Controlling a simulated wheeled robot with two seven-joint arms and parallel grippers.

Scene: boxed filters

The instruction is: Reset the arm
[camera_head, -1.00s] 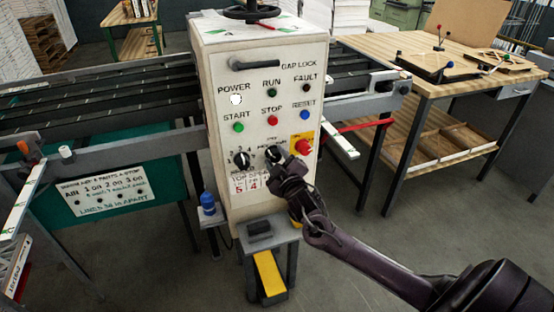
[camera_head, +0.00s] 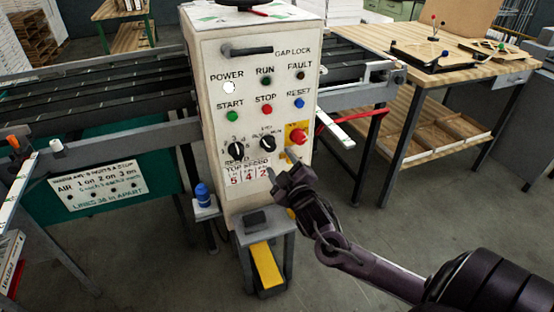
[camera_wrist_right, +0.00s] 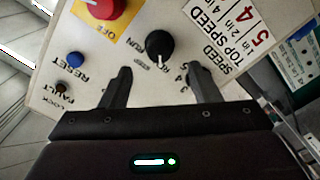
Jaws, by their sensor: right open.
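My right gripper (camera_head: 279,172) is open and empty in front of the control cabinet's white panel (camera_head: 235,118), just below and right of the right-hand black knob (camera_head: 267,143). In the right wrist view, that black knob (camera_wrist_right: 160,45) shows beyond and between the two spread fingers (camera_wrist_right: 162,85), apart from them. Another black knob (camera_head: 236,150) sits to its left. A red button on a yellow plate (camera_head: 297,135) is right of the knobs. My left gripper is not in view.
Several buttons, a POWER lamp (camera_head: 229,88) and a gap lock handle (camera_head: 246,51) are on the panel. A blue bottle (camera_head: 202,195) and a grey stand with a yellow pedal (camera_head: 266,265) are below. A wooden workbench (camera_head: 430,60) stands right. The floor at right is free.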

